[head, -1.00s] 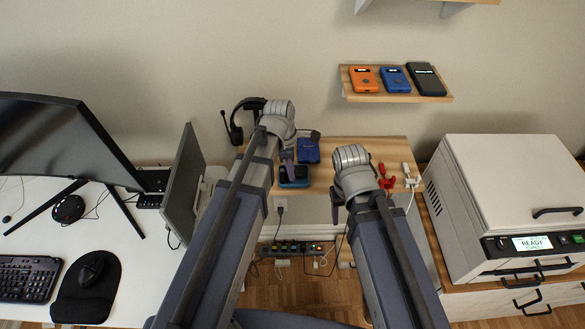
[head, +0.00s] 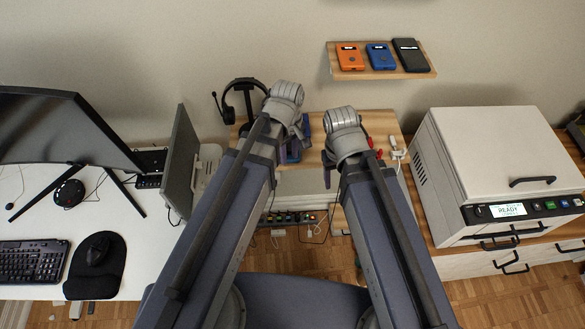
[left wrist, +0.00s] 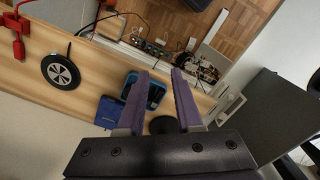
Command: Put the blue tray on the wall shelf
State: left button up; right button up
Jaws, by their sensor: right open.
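The blue tray (left wrist: 157,92), with a dark inside, lies on a wooden surface in the left wrist view. In the head view my left arm hides most or all of it. My left gripper (left wrist: 162,75) is open, and its two purple fingers show in the left wrist view with the tray partly between and partly behind them; contact cannot be told. In the head view my left gripper (head: 289,153) is over the wooden surface. My right gripper (head: 328,170) is open beside it to the right. The wall shelf (head: 413,73) is on the wall above, at right.
The shelf holds an orange (head: 349,57), a blue (head: 381,56) and a black device (head: 411,55). A blue box (left wrist: 108,112) lies beside the tray. A headset (head: 240,98) stands at left. A white oven-like machine (head: 495,150) is at right, a monitor (head: 183,165) at left.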

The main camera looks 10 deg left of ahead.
pick_arm(q)
jog(key=s+d+m+y, duration=0.1)
jog(key=s+m, duration=0.5)
jog(key=m, duration=0.6)
jog(key=shift+s+d, duration=0.3)
jog(key=shift+d, duration=0.3)
jog(key=shift+f+b, duration=0.95)
jog(key=shift+b, duration=0.05)
